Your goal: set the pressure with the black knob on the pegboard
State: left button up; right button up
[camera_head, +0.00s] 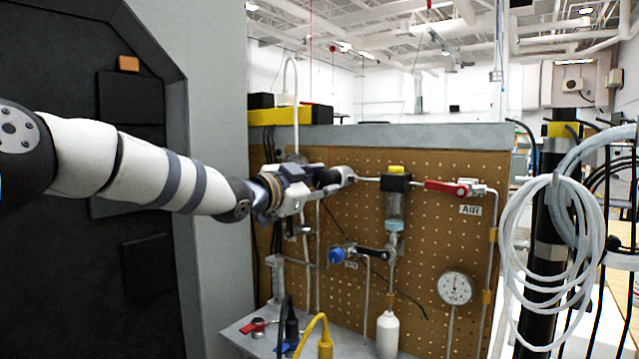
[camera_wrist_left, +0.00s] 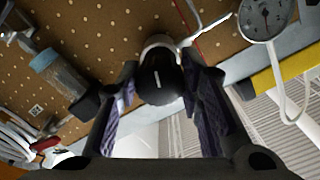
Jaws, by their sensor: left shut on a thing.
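The black knob (camera_wrist_left: 160,82) has a short white mark on its face and sits on a pale round fitting in front of the brown pegboard (camera_head: 360,225). My left gripper (camera_head: 338,178) reaches in from the left to the upper part of the pegboard. In the left wrist view its two fingers (camera_wrist_left: 162,100) stand on either side of the knob, and it is shut on it. A round dial gauge (camera_wrist_left: 266,16) shows beside the knob in the wrist view; its reading is too small to tell. My right gripper is not in view.
On the pegboard are a clear filter bowl (camera_head: 394,206), a red valve handle (camera_head: 447,187), a blue knob (camera_head: 336,255) and a lower dial gauge (camera_head: 456,287). A white bottle (camera_head: 387,335) hangs below. Coiled white tubing (camera_head: 545,255) hangs at right.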

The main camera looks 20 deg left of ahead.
pick_arm(q)
jog(key=shift+r, duration=0.15)
jog(key=o, duration=1.2)
jog(key=shift+c, duration=0.2)
jog(key=v, duration=1.2)
